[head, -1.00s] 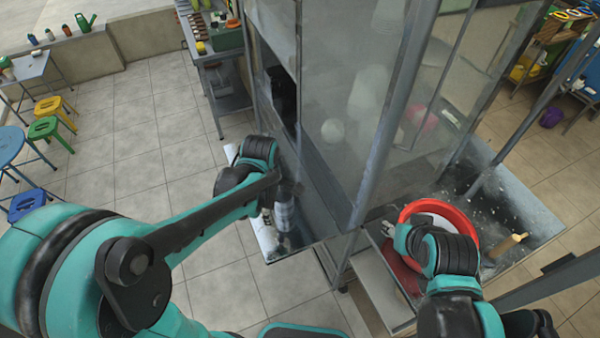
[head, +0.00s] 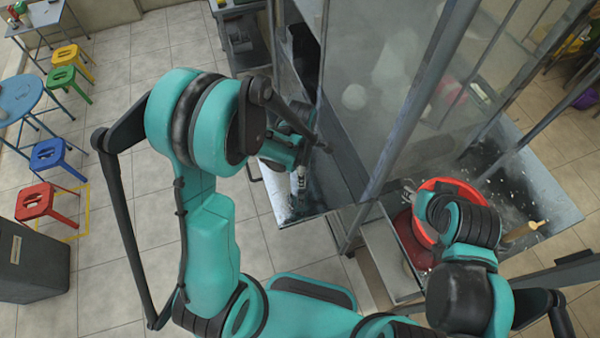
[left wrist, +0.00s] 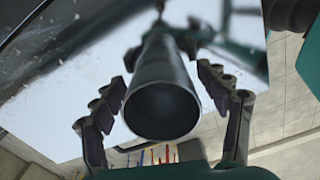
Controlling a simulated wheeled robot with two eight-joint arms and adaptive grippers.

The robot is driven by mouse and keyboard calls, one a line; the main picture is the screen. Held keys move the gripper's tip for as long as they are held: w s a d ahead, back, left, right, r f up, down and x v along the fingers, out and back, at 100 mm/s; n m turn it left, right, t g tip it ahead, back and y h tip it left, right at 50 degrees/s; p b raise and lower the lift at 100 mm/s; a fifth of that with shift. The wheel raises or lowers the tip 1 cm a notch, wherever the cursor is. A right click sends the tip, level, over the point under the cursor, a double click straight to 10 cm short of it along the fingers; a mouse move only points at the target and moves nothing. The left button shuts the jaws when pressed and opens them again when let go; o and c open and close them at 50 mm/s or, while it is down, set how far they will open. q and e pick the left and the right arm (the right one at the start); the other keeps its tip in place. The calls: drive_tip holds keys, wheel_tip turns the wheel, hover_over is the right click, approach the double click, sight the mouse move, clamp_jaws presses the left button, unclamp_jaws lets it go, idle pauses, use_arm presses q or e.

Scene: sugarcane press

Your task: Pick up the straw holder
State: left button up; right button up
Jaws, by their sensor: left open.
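A grey metal cylinder (left wrist: 160,105), which looks like the straw holder, shows in the left wrist view with its dark round end facing the camera. My left gripper (left wrist: 163,92) is open, with one finger on each side of the cylinder and small gaps visible. In the head view my left gripper (head: 298,180) is low over a shiny metal shelf (head: 318,200) at the press's side; the forearm partly hides this spot. My right gripper (head: 408,190) is at the left rim of a red bowl (head: 425,190); whether its fingers are closed is unclear.
The glass-sided press cabinet (head: 390,70) stands just right of the left gripper. A wooden-handled tool (head: 525,230) lies on the tray right of the bowl. Several stools (head: 48,153) and a blue table (head: 18,97) stand at left. Thin coloured sticks (left wrist: 155,155) show low in the wrist view.

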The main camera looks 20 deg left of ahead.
use_arm(q)
drive_tip(key=shift+f, duration=0.55)
drive_tip(key=shift+s, duration=0.1)
drive_tip(key=c, duration=1.6)
drive_tip(key=shift+r, duration=0.1)
